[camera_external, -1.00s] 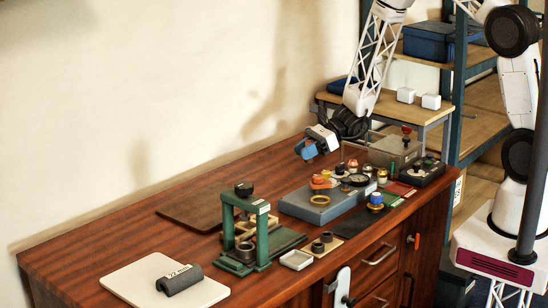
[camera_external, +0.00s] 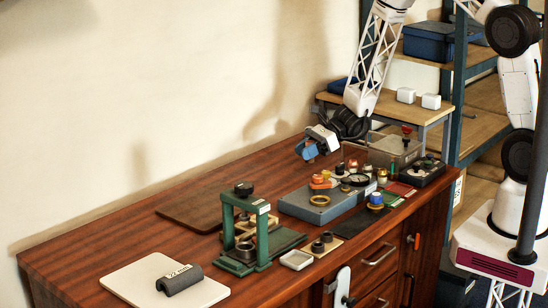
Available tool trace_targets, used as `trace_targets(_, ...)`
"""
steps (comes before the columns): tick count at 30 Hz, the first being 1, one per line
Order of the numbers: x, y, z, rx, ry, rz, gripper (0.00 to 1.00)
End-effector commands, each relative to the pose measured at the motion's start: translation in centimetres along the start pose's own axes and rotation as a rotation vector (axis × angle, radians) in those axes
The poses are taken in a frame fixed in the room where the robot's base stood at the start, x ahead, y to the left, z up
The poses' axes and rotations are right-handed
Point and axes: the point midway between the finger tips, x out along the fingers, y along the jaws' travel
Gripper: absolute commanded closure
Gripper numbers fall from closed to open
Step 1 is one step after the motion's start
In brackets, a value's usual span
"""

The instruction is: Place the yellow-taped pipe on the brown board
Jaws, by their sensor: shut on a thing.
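My gripper (camera_external: 307,149), with blue finger parts, is above the back of the wooden bench. It is to the left of the small parts and to the right of the green press. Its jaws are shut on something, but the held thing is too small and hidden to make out. I cannot pick out the yellow-taped pipe with certainty anywhere. The brown board (camera_external: 184,215) lies flat on the bench near the wall, behind and left of the green press. Its visible surface is bare, and my gripper is well to its right.
A green press (camera_external: 264,236) stands beside the brown board. A white board (camera_external: 130,277) with a dark "22 mm" half-round block (camera_external: 180,279) is at the front left. A blue-grey block (camera_external: 300,207) with small parts, and a black box (camera_external: 420,174), crowd the right side.

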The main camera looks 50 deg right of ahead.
Motion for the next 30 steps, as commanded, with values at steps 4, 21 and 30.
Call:
trace_targets(4, 0.8, 0.4, 0.4, -0.004, 0.000, 0.008, 0.95)
trace_targets(21, 9.2, 5.8, 4.5, -0.040, 0.002, 0.084, 0.95)
trace_targets(30, 14.2, 10.0, 7.0, -0.058, 0.001, 0.132, 0.95)
